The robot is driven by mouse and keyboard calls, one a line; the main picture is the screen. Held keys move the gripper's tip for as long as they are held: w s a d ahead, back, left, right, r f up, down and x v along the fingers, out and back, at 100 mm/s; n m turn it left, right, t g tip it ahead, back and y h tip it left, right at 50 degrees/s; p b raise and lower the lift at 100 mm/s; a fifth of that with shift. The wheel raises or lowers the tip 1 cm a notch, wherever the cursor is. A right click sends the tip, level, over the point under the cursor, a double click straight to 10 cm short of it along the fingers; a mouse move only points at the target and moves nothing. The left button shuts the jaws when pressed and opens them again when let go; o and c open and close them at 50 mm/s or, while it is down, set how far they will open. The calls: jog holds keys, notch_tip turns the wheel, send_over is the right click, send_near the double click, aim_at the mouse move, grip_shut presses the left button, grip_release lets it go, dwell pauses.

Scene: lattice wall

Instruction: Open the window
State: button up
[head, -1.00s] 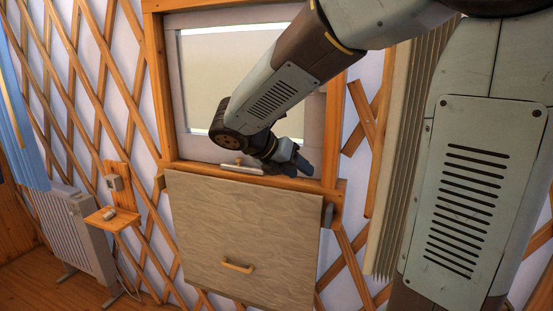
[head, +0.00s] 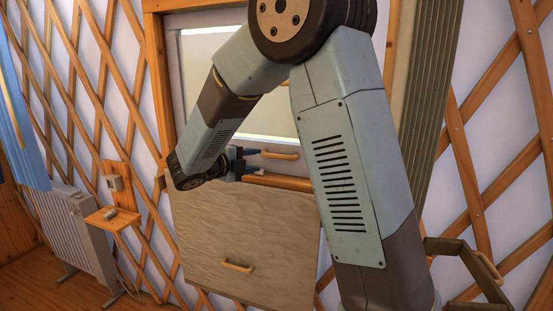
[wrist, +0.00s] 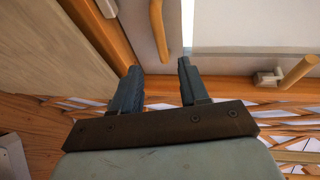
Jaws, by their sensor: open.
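The window (head: 250,134) has a pale grey frame and a light pane, set in an orange wooden surround; my arm covers part of it. A wooden bar handle (head: 282,155) sits on its lower frame. My gripper (head: 258,163) is open just left of this handle, with its fingers pointing right. In the wrist view the handle (wrist: 158,28) is ahead of my gripper (wrist: 158,70), roughly in line with the gap between the fingers. Nothing is between them. A metal fitting with a wooden lever (wrist: 298,72) shows at the right of the wrist view.
A beige panel (head: 215,235) with a small wooden handle (head: 237,266) lies below the window. A wooden lattice wall surrounds it. A white radiator (head: 82,230) and a small wooden shelf (head: 112,217) stand at the left. A wooden chair-like piece (head: 470,265) is at the lower right.

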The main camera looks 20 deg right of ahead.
aim_at(277, 158)
jog(key=x, duration=1)
grip_shut()
jog(key=shift+f, duration=0.1)
dwell(0.3)
